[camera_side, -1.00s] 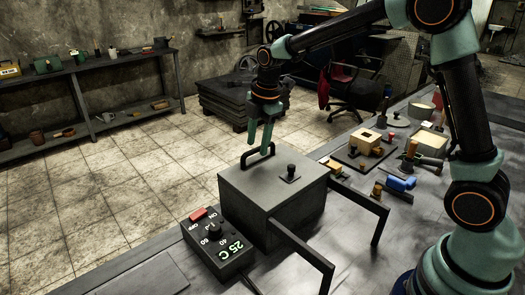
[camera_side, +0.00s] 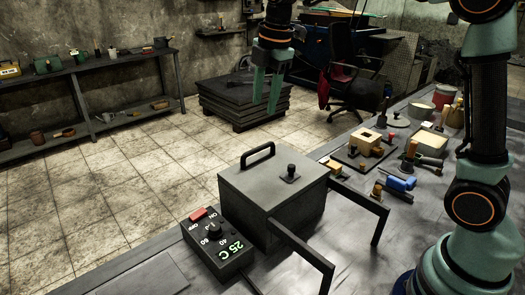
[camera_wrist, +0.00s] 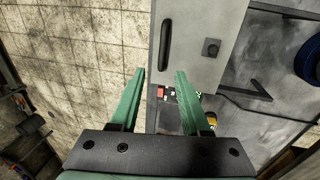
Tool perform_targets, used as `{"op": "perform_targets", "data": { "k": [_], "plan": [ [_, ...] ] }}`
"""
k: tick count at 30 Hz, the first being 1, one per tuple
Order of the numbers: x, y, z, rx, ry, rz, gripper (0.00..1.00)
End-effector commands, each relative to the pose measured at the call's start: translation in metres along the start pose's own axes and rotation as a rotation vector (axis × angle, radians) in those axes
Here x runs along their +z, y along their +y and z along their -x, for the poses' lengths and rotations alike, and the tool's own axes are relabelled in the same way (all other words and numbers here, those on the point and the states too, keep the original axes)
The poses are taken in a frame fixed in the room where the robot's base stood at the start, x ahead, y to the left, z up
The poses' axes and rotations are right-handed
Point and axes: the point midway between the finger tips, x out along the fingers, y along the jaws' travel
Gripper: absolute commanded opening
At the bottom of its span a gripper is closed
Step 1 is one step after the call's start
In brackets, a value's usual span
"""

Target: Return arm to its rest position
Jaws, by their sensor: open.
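My gripper (camera_side: 263,92) is open and empty, with its green fingers pointing down. It hangs in the air well above the grey metal box (camera_side: 272,205) and apart from it. The box's lid is on, with a black handle (camera_side: 258,155) and a small dark knob (camera_side: 291,172) on top. In the wrist view, my gripper (camera_wrist: 160,73) shows two spread green fingers with nothing between them. The box (camera_wrist: 197,45) lies beyond the fingertips, its handle (camera_wrist: 165,45) near the top.
A control unit (camera_side: 218,243) reading 25 C stands beside the box. Two black bar frames (camera_side: 358,207) stick out from the box. Tools and wooden blocks (camera_side: 370,140) lie on the bench at right. The air around my gripper is clear.

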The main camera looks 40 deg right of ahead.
Motion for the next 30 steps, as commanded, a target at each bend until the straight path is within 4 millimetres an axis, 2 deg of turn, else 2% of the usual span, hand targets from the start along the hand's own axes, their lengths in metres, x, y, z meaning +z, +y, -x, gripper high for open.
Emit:
{"op": "perform_targets", "data": {
  "k": [7,11,19,24,30],
  "plan": [
    [0.000,-0.002,0.001,0.005,0.000,-0.020,0.47],
    [0.003,-0.017,0.010,0.031,0.002,-0.151,0.47],
    [0.012,-0.083,0.025,0.134,0.048,-0.710,0.47],
    [0.016,-0.128,0.018,0.189,0.108,-1.076,0.47],
    [0.019,-0.166,0.003,0.229,0.186,-1.411,0.47]
  ]
}}
